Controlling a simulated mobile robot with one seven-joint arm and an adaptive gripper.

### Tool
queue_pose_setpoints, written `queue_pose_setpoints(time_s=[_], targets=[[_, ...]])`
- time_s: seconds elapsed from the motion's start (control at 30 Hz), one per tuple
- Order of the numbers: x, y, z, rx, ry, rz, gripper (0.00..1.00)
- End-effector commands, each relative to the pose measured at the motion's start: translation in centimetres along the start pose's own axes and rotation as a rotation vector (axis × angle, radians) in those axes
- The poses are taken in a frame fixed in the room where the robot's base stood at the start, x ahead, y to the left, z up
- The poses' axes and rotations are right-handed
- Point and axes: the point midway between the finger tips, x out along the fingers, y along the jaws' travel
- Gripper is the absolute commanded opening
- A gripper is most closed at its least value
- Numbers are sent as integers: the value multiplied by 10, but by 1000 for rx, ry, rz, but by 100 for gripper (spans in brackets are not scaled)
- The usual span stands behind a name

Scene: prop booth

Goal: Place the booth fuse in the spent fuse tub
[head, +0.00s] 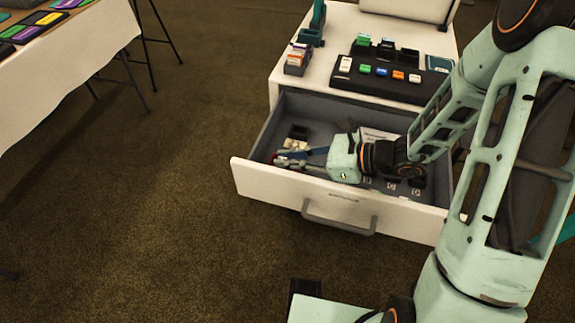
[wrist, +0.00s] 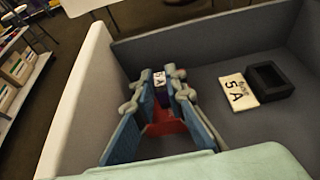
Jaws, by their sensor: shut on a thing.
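My gripper (wrist: 160,82) is shut on a small dark block with a white 5A label, which I take to be the booth fuse (wrist: 159,79). The gripper is low inside the open drawer, near its left wall, in the head view (head: 281,158). The fuse is mostly hidden by the fingers; I cannot tell whether it touches the drawer floor. A small black open-topped box (wrist: 270,80) sits on the drawer floor to the right of the gripper. A card marked 5A (wrist: 238,94) lies beside it. I cannot tell which container is the spent fuse tub.
The white drawer front (head: 340,205) stands pulled out from the cabinet. My arm crosses its right side. Several items lie under the arm. On the cabinet top are a switch panel (head: 385,88) and a small filled holder (head: 297,60). A table (head: 70,62) stands at the left.

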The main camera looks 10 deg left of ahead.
Motion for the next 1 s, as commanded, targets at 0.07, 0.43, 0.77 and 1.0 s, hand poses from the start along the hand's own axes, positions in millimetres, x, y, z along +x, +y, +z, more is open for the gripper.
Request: queue_pose_setpoints(time_s=[0.07,0.43,0.77,1.0], targets=[[6,0,-14,4,0,1,0],[8,0,-19,1,0,0,0],[8,0,-19,1,0,0,19],[-6,-1,-14,1,1,-3,19]])
